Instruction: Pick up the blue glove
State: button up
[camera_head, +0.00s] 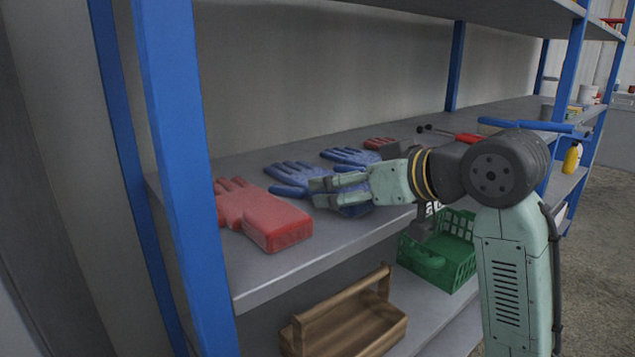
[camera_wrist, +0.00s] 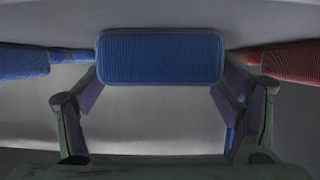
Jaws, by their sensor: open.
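A blue glove (camera_head: 294,171) lies on the upper shelf, its fingers pointing toward the back wall. My gripper (camera_head: 320,190) is in front of it and hides part of its middle. In the wrist view the glove's ribbed blue cuff end (camera_wrist: 160,57) faces the camera. My gripper's fingers (camera_wrist: 160,80) are open, one at each side of the cuff. Whether they touch it I cannot tell. A second blue glove (camera_head: 349,156) lies farther along the shelf. A blue glove part (camera_wrist: 22,62) also shows at the wrist view's left edge.
A red glove (camera_head: 275,222) lies close on the left; red (camera_wrist: 295,62) shows at the wrist view's right edge. Another red glove (camera_head: 379,143) lies farther back. A blue post (camera_head: 178,160) stands at left. Below are a green basket (camera_head: 425,262) and wooden carrier (camera_head: 350,325).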

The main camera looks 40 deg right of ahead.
jog(key=shift+w+f, duration=0.15)
jog(key=shift+w, duration=0.2)
jog(key=shift+c, duration=0.3)
jog(key=c, duration=1.2)
